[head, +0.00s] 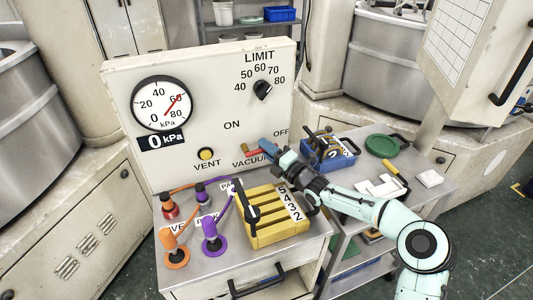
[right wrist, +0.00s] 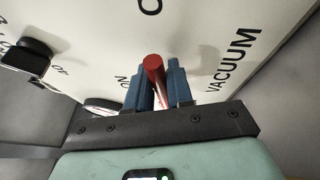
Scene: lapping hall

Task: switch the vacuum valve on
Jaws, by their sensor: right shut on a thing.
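The vacuum valve's red handle (head: 250,154) is on the front of the cream panel (head: 205,105), by the partly hidden VACUUM label. ON is printed to its upper left and OFF to its upper right. My right gripper (head: 267,147) reaches in from the right and is shut on the handle. In the right wrist view the red handle (right wrist: 154,68) stands between the two blue fingers (right wrist: 156,88). The gripper hides part of the valve, so its exact setting is unclear. My left gripper is out of view.
The panel carries a dial gauge (head: 162,104), a display (head: 163,141) reading 0 kPa, a LIMIT knob (head: 262,90) and a VENT button (head: 206,154). Orange and purple hose fittings (head: 211,236) and a yellow block (head: 272,228) stand below. A blue bin (head: 326,160) is close to my right gripper.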

